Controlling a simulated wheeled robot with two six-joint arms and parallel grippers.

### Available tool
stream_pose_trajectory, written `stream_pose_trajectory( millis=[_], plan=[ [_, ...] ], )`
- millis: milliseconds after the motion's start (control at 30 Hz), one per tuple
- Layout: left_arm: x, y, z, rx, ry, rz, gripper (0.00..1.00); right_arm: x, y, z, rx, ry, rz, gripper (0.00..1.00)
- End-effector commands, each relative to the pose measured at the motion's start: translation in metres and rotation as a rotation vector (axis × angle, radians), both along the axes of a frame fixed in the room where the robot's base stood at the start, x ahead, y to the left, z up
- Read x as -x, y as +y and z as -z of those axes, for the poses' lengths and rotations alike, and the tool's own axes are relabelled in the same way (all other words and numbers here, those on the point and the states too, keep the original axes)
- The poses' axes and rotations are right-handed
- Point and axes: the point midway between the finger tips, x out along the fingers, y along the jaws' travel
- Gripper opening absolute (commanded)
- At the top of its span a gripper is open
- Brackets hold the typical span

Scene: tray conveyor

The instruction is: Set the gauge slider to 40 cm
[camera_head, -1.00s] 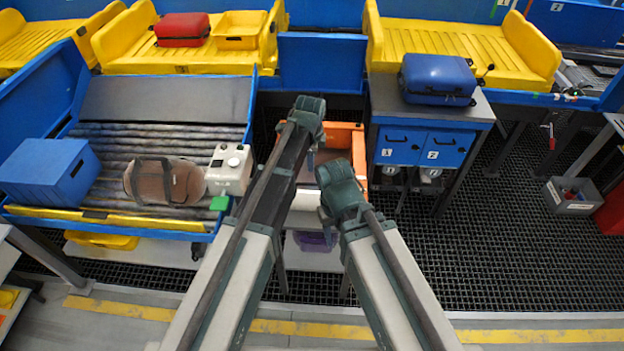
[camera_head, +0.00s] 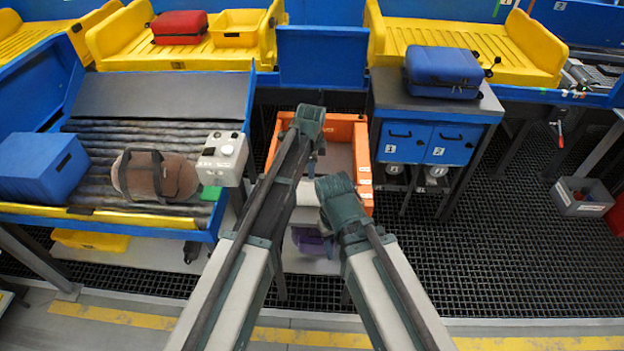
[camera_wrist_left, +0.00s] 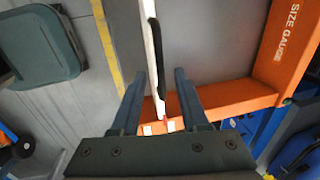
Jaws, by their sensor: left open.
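The orange size gauge (camera_head: 363,160) stands in the middle of the head view, partly hidden by my arms. In the left wrist view its orange frame (camera_wrist_left: 235,96) carries the words SIZE GAUGE. A thin white slider panel (camera_wrist_left: 149,35) with a black handle (camera_wrist_left: 157,55) stands edge-on over the grey bed. My left gripper (camera_wrist_left: 160,76) is open, with one finger on each side of the handle, no clear contact visible. In the head view my left gripper (camera_head: 318,148) is over the gauge. My right gripper (camera_head: 340,200) is at the gauge's near side; its fingers are hidden. I cannot read the scale.
A roller conveyor (camera_head: 95,140) at left holds a blue box (camera_head: 42,168) and a brown bag (camera_head: 170,180). A white control box (camera_head: 222,158) stands between it and the gauge. A cabinet (camera_head: 430,145) with a blue suitcase (camera_head: 443,72) stands right.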

Motion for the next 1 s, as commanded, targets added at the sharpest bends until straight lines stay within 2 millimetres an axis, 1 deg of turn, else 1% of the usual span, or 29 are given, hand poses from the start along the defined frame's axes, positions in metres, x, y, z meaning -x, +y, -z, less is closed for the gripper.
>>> stream_pose_trajectory(
  millis=[33, 133, 267, 500, 567, 700, 767, 1000],
  plan=[
    [-0.002, 0.000, 0.013, 0.000, 0.000, 0.000, 0.45, 0.000, 0.000, 0.013, 0.000, 0.000, 0.000, 0.50],
    [-0.004, 0.000, 0.020, 0.000, 0.000, 0.000, 0.45, 0.000, 0.000, 0.020, 0.000, 0.000, 0.000, 0.50],
    [-0.005, 0.000, 0.024, 0.000, 0.000, 0.000, 0.45, 0.000, 0.000, 0.024, 0.000, 0.000, 0.000, 0.50],
    [-0.004, 0.000, 0.022, 0.000, 0.000, 0.000, 0.45, 0.000, 0.000, 0.022, 0.000, 0.000, 0.000, 0.50],
    [-0.004, 0.000, 0.022, 0.000, 0.000, 0.000, 0.36, 0.000, 0.000, 0.022, 0.000, 0.000, 0.000, 0.50],
    [-0.004, 0.000, 0.022, 0.000, 0.000, 0.000, 0.10, 0.000, 0.000, 0.022, 0.000, 0.000, 0.000, 0.50],
    [-0.004, 0.000, 0.022, 0.000, 0.000, 0.000, 0.00, 0.000, 0.000, 0.022, 0.000, 0.000, 0.000, 0.50],
    [-0.004, 0.000, 0.022, 0.000, 0.000, 0.000, 0.00, 0.000, 0.000, 0.022, 0.000, 0.000, 0.000, 0.50]
  ],
)
